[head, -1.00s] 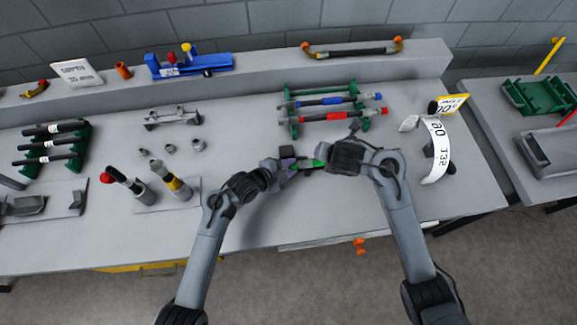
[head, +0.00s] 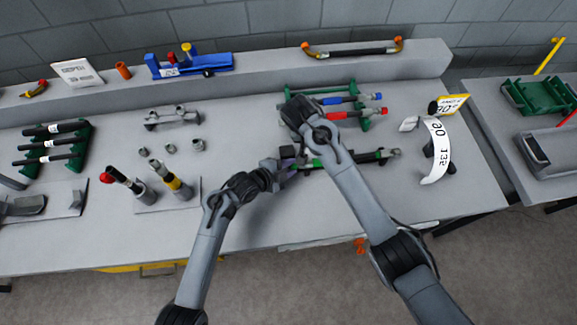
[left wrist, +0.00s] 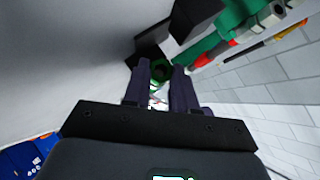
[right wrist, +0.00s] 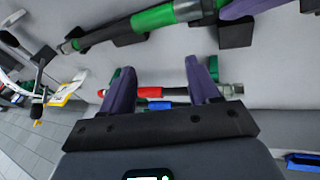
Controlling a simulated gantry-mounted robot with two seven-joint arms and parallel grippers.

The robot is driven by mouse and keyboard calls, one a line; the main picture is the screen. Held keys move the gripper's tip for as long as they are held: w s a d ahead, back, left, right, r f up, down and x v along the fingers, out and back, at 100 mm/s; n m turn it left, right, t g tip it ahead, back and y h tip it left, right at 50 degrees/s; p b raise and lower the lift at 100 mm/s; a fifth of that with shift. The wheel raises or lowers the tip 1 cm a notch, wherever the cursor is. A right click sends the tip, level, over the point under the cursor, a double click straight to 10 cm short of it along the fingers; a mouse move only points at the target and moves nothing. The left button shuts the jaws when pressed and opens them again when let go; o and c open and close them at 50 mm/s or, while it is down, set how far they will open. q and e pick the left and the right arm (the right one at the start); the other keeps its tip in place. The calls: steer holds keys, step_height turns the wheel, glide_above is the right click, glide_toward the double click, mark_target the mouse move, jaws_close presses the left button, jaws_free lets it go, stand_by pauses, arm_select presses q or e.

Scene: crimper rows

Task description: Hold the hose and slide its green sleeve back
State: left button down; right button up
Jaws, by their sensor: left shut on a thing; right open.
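The dark hose (head: 352,159) lies across the front middle of the table, with a metal fitting at its right end. Its green sleeve (head: 316,162) is near my left gripper; the sleeve also shows in the right wrist view (right wrist: 153,18), left of a grey collar. My left gripper (head: 287,160) is shut on the hose at its left end. Its purple fingers (left wrist: 160,82) show close together around a green round part. My right gripper (head: 298,116) is open, behind the hose near the rack. Its purple fingers (right wrist: 162,88) are spread and hold nothing; its fingertips are hidden in the head view.
A green rack (head: 366,123) behind holds a blue-sleeved hose (head: 335,101) and a red-sleeved hose (head: 340,115), partly hidden by my right arm. Dark blocks (right wrist: 235,35) stand by the green-sleeved hose. A curved white sign (head: 438,150) stands at right.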

steer(key=shift+s+d+f+m+g+h, duration=0.2)
steer(key=shift+d+f+m+g, duration=0.25)
steer(key=shift+f+m, duration=1.65)
steer(key=shift+s+d+f+m+g+h, duration=0.2)
steer(key=shift+d+f+m+g, duration=0.5)
steer(key=shift+m, duration=2.45)
steer(key=shift+s+d+f+m+g+h, duration=0.1)
steer(key=shift+s+d+f+m+h, duration=0.15)
steer(key=shift+f+m, duration=2)
steer(key=shift+w+r+m, duration=0.1)
steer(key=shift+r+m, duration=0.3)
steer(key=shift+r, duration=0.05)
steer(key=shift+c, duration=0.4)
steer(key=c, duration=1)
